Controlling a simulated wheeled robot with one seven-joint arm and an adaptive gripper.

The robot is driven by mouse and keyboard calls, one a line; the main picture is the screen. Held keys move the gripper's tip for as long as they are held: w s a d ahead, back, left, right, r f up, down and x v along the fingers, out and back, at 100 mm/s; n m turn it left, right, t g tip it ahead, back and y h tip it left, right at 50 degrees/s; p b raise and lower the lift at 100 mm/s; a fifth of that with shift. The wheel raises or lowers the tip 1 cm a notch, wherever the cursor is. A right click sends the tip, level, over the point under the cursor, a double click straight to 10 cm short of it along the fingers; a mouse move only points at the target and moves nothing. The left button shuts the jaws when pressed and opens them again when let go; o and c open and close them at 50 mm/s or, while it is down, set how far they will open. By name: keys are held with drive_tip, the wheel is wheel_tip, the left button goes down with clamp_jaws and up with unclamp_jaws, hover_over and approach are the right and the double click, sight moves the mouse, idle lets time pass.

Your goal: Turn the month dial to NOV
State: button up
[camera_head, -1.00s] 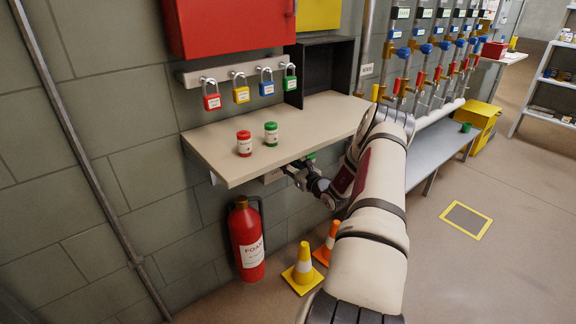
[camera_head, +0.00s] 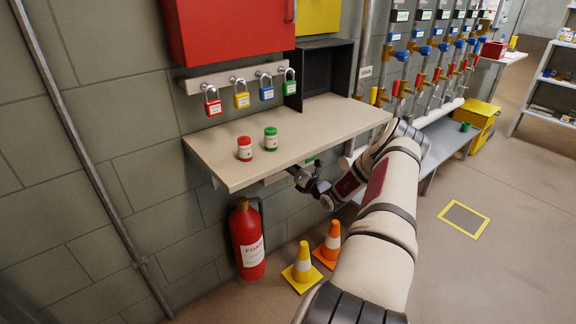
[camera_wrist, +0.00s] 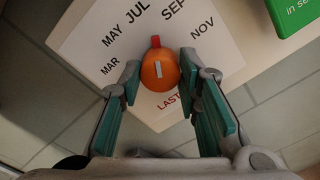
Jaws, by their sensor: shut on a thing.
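The month dial is an orange knob (camera_wrist: 160,72) with a pale mark on its face and a red pointer tab at its top. It sits on a white card (camera_wrist: 98,42) lettered MAR, MAY, JUL, SEP and NOV. The red tab points up in the wrist view, between JUL and SEP; NOV is to its right. My gripper (camera_wrist: 161,70) is shut on the knob, one finger on each side. In the head view my gripper (camera_head: 296,174) is below the shelf's front edge, and the dial cannot be made out there.
A fire extinguisher (camera_head: 247,240), a yellow cone (camera_head: 302,267) and an orange cone (camera_head: 329,245) stand below. A green sign (camera_wrist: 297,14) is at the wrist view's upper right.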

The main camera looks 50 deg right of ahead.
drive_tip(key=m+p, duration=0.1)
drive_tip(key=m, duration=1)
drive_tip(key=shift+p, duration=0.4)
drive_tip(key=shift+m, duration=0.4)
drive_tip(key=o, duration=1.1)
drive_tip(key=shift+f, duration=0.1)
drive_tip(key=shift+o, duration=0.2)
drive_tip(key=v, duration=1.2)
